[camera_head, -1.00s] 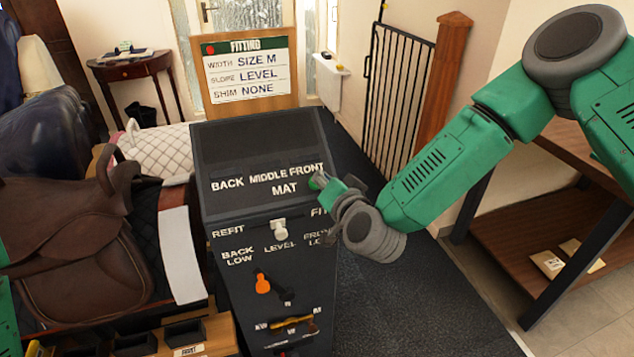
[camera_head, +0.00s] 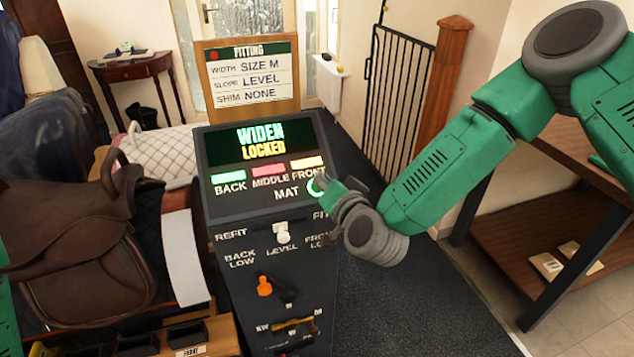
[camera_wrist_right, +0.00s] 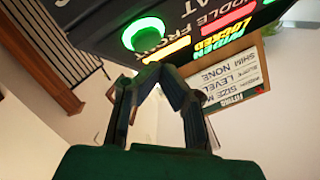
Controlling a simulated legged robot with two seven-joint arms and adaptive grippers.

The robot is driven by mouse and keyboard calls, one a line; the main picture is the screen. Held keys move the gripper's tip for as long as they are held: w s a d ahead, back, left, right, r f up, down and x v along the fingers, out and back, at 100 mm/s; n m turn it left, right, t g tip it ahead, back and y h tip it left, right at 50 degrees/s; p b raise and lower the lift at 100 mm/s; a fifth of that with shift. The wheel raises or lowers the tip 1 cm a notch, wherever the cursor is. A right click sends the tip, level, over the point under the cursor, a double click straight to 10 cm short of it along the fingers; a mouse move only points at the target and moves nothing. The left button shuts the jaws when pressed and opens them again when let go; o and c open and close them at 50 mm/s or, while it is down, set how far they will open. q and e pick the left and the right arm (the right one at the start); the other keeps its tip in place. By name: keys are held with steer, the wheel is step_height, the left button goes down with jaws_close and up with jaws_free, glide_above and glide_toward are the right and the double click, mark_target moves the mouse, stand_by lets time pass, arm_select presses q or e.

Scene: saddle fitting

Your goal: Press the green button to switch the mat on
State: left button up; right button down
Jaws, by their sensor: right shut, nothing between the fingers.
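The green button (camera_head: 315,187) sits right of the word MAT on the sloped face of the dark console (camera_head: 235,200). It glows as a bright green ring, which also shows in the right wrist view (camera_wrist_right: 143,33). The console's screen (camera_head: 262,141) reads WIDEN LOCKED. My right gripper (camera_head: 325,187) is shut and empty, its tips right at the button in the head view and partly covering it. In the right wrist view the gripper's fingers (camera_wrist_right: 152,75) end just below the ring; I cannot tell whether they touch it. My left gripper is not in view.
Lit BACK, MIDDLE and FRONT bars (camera_head: 268,170) lie above the button. A white lever (camera_head: 282,233) and an orange knob (camera_head: 264,286) are on the console front. A brown saddle (camera_head: 80,240) stands at left. The fitting board (camera_head: 250,75) stands behind.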

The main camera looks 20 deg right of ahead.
steer(key=s+r+p, duration=0.1)
steer(key=r+p, duration=0.1)
steer(key=s+r+p, duration=0.2)
steer(key=r, duration=0.1)
steer(key=shift+s, duration=0.2)
stand_by(0.4)
steer(key=shift+f, duration=0.1)
